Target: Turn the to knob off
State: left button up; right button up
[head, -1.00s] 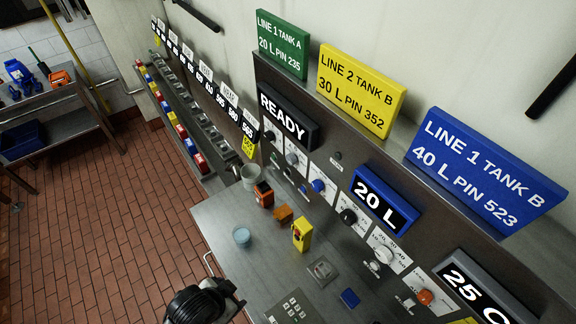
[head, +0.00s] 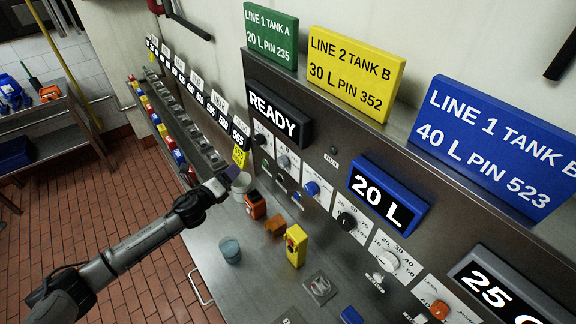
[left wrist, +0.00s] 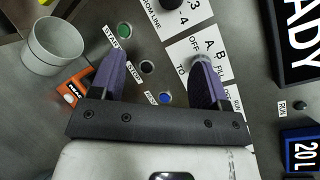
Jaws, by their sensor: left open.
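The TO knob (head: 283,161) is a grey knob on a white plate in the upper left of the steel panel in the head view. In the left wrist view its plate (left wrist: 207,44) shows the letters A, B, OFF and TO. The knob there is mostly hidden behind the right-hand finger, and I cannot read its setting. My left gripper (head: 230,177) is in front of the panel, near the white cup. In the left wrist view its purple fingers (left wrist: 158,78) are spread with nothing held between them. My right gripper is not in view.
An orange-black device (head: 256,204), a yellow device (head: 296,245) and a blue cup (head: 230,250) stand on the steel counter. Buttons (left wrist: 148,67) lie between the fingers' lines. A blue knob (head: 312,188) neighbours the TO knob.

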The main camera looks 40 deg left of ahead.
aim_at(280, 163)
pick_arm(q)
jog(key=shift+d+r+m+h, duration=0.5)
jog(key=shift+d+m+h, duration=3.1)
jog(key=shift+m, duration=3.5)
jog(key=shift+t, duration=0.3)
jog(key=p+x, duration=0.2)
jog(key=x, duration=0.9)
jog(key=shift+w+p, duration=0.25)
jog(key=shift+p, duration=0.1)
jog(key=shift+x, duration=0.9)
jog(key=shift+f, duration=0.1)
jog(key=shift+c, duration=0.3)
jog(key=c, duration=0.9)
jog(key=shift+o, duration=0.2)
